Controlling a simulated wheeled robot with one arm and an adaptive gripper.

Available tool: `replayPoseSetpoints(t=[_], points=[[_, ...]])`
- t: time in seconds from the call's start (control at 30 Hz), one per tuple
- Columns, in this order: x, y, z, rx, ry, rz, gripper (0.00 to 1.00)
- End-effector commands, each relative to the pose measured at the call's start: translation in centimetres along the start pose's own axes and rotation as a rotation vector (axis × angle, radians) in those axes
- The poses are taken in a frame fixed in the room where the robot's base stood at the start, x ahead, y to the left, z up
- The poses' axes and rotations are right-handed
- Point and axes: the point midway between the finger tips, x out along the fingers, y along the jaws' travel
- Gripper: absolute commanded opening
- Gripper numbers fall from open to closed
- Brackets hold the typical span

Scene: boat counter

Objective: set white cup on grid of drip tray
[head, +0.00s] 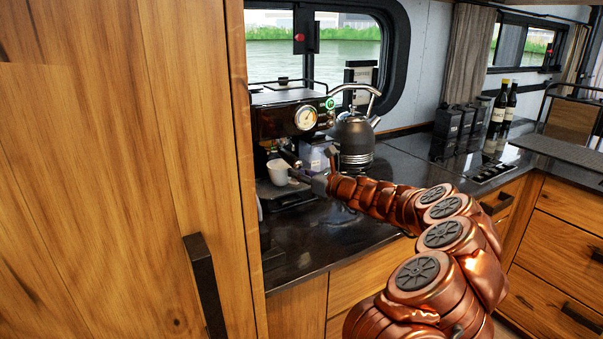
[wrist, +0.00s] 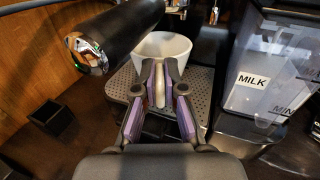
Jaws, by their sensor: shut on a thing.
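The white cup (head: 278,171) is at the front of the black coffee machine, over the drip tray (head: 283,196) in the head view. In the wrist view the cup (wrist: 165,46) appears upright, with the perforated grid (wrist: 124,86) of the drip tray around and below it. My gripper (wrist: 160,82) is shut on the cup's pale handle, which shows between the fingers. In the head view my gripper (head: 304,180) comes in from the right. I cannot tell whether the cup's base touches the grid; its underside is hidden by the fingers.
The coffee machine (head: 275,118) has a black handle (wrist: 118,32) sticking out left of the cup. A clear milk container (wrist: 270,75) stands close on the right. A kettle (head: 355,140) is behind my arm. A small black box (wrist: 47,116) lies left of the tray.

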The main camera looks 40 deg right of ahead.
Motion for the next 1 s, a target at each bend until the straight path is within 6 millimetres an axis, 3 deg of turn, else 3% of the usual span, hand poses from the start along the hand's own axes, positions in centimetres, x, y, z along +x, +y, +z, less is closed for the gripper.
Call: replayPoseSetpoints(t=[0.5,1.0], points=[[3.4,-1.1,0.0,0.0,0.0,0.004,0.0],[4.0,-1.4,0.0,-0.002,-0.001,0.002,0.0]])
